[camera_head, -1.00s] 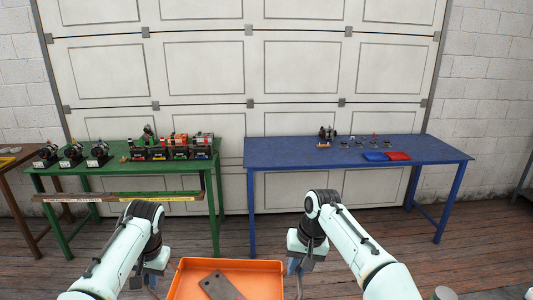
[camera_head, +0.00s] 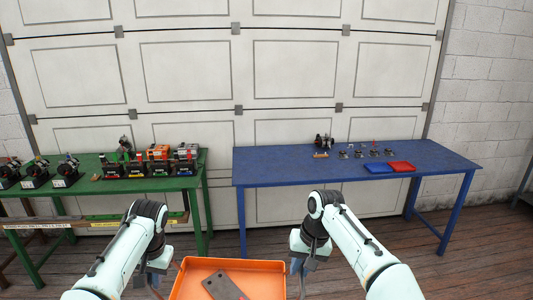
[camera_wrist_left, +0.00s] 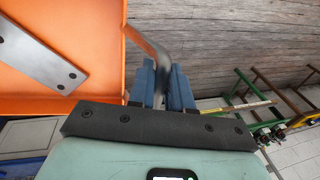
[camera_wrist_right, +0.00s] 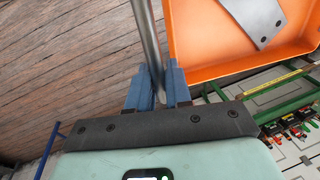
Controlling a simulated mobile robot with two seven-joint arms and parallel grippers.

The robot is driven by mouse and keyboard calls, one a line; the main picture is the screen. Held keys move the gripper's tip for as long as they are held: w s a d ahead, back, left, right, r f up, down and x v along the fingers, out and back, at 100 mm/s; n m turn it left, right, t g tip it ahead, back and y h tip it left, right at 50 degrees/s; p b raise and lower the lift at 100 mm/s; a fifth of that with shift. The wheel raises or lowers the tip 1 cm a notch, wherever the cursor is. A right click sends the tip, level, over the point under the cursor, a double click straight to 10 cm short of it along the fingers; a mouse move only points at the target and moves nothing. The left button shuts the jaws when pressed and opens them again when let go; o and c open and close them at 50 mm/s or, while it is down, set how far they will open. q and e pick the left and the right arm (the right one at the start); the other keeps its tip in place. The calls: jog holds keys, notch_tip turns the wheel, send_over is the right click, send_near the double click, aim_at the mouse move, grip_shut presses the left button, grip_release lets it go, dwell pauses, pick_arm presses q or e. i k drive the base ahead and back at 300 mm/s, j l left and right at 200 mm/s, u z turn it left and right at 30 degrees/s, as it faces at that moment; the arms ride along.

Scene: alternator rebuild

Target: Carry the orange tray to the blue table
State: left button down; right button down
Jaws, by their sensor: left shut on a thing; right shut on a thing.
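The orange tray (camera_head: 262,267) is held in front of me between my two arms, at the bottom of the head view. A flat grey metal plate with holes (camera_head: 222,286) lies in it. My left gripper (camera_wrist_left: 162,88) is shut on the tray's handle on the left side. My right gripper (camera_wrist_right: 158,88) is shut on the metal handle on the right side. The blue table (camera_head: 262,172) stands ahead, against the panelled door, apart from the tray. Its front left part is bare.
On the blue table are a small dark assembly (camera_head: 323,146), several small metal parts, a blue tray (camera_head: 380,169) and a red tray (camera_head: 402,166). A green table (camera_head: 110,186) with several machine parts stands to the left. Wooden floor lies between.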

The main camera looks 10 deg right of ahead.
aim_at(272, 168)
jog(key=i+z, duration=0.15)
jog(key=i, duration=0.6)
jog(key=i+j+z, duration=0.15)
jog(key=i, duration=0.55)
jog(key=i+j+z, duration=0.1)
jog(key=i+z, duration=0.35)
jog(key=i, duration=0.15)
jog(key=i+l, duration=0.1)
jog(key=i, duration=0.25)
jog(key=i+l, duration=0.1)
jog(key=i, duration=0.2)
jog(key=i+l+u, duration=0.1)
jog(key=l+u, duration=0.25)
jog(key=i+l+u, duration=0.1)
jog(key=l+u, duration=0.6)
jog(key=i+j, duration=0.05)
